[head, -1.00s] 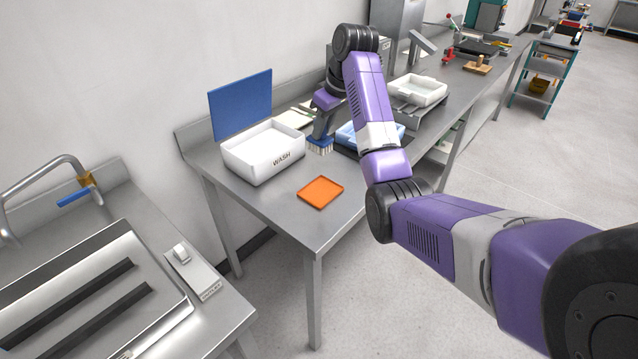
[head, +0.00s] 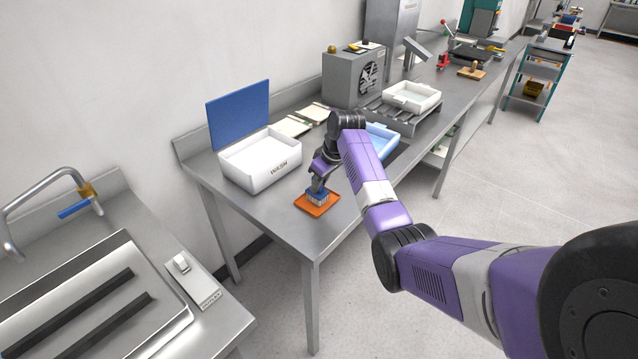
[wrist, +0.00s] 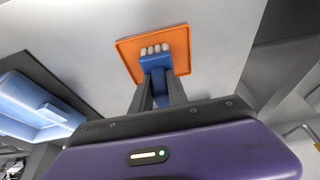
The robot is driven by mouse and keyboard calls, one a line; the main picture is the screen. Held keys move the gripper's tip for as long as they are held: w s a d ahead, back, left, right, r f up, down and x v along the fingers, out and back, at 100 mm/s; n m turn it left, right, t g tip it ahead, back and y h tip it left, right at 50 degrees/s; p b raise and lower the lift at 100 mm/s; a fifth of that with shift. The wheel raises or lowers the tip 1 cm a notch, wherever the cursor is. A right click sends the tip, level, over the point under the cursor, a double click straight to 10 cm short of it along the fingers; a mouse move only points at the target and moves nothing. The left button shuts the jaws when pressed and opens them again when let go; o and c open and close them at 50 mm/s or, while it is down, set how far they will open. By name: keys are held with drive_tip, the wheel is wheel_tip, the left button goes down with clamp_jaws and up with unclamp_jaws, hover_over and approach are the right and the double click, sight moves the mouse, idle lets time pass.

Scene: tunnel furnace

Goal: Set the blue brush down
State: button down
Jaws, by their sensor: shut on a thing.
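The blue brush (head: 316,196) with pale bristles is at the orange tray (head: 306,207), its bristle end over the tray's middle. In the wrist view the brush (wrist: 155,63) is between my fingers, and the orange tray (wrist: 128,48) lies behind it. My gripper (head: 318,186) is shut on the brush from above. I cannot tell whether the bristles touch the tray or hang just above it.
A white bin marked WASH (head: 262,172) with a raised blue lid (head: 238,108) stands left of the tray. A light blue tray (head: 384,139) sits behind my arm; it also shows in the wrist view (wrist: 30,108). The table (head: 300,238) is bare in front.

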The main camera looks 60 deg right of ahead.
drive_tip(key=shift+f, duration=0.2)
drive_tip(key=c, duration=1.3)
unclamp_jaws()
drive_tip(key=b+v, duration=0.1)
drive_tip(key=v, duration=1.1)
